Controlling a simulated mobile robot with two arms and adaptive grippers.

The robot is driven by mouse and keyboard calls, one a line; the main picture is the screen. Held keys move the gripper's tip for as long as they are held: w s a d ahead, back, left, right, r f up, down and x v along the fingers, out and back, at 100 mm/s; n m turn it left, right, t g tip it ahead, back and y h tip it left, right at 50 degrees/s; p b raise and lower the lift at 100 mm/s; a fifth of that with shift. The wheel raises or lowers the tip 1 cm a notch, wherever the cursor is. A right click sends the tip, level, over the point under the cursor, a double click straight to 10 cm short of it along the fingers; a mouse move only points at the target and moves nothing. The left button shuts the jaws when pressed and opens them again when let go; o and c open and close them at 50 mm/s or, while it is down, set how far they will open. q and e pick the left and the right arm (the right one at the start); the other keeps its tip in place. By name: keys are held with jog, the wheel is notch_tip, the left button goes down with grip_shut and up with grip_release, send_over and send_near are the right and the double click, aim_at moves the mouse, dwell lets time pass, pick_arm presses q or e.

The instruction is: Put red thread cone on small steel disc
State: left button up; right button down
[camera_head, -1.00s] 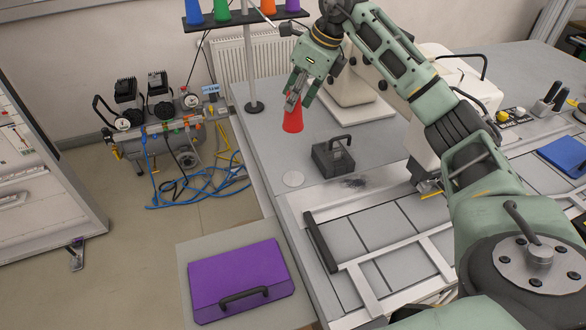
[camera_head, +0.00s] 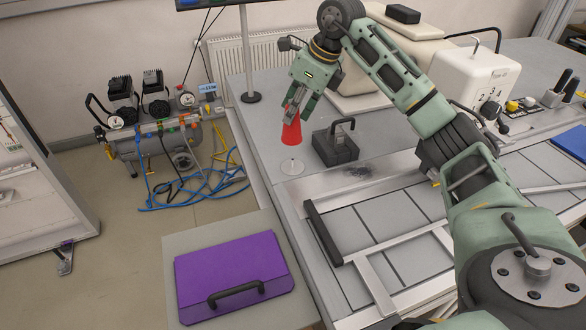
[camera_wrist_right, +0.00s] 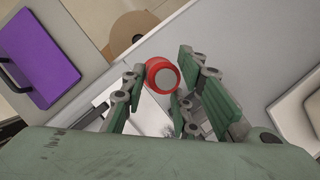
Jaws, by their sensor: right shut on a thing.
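The red thread cone (camera_head: 291,135) hangs upright in my right gripper (camera_head: 293,112), whose fingers are shut around its narrow upper part. In the right wrist view the cone (camera_wrist_right: 162,73) shows end-on as a red ring with a grey centre, between the fingers of my right gripper (camera_wrist_right: 163,88). The small steel disc (camera_head: 291,168) lies flat on the grey table, with a small upright pin at its middle. In the head view the cone's base is just above the disc, with a gap between them. I cannot make out the disc in the wrist view. My left gripper is not in view.
A dark block with a handle (camera_head: 335,147) stands close to the right of the cone and disc. A white-framed panel (camera_head: 375,228) with a black handle lies in front. A purple case (camera_head: 232,277) is at lower left. A stand's pole (camera_head: 247,60) rises behind.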

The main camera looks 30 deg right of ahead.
aim_at(295, 141)
notch_tip(295, 141, down, 5)
jog(key=shift+f+p, duration=0.1)
jog(key=shift+p, duration=0.5)
notch_tip(295, 141, down, 4)
jog(key=shift+p, duration=0.55)
jog(key=shift+f, duration=0.2)
jog(key=c, duration=1.4)
grip_release()
jog(key=shift+o, duration=0.2)
jog(key=b+v, duration=0.2)
jog(key=v, duration=1)
jog(key=shift+w+r, duration=0.1)
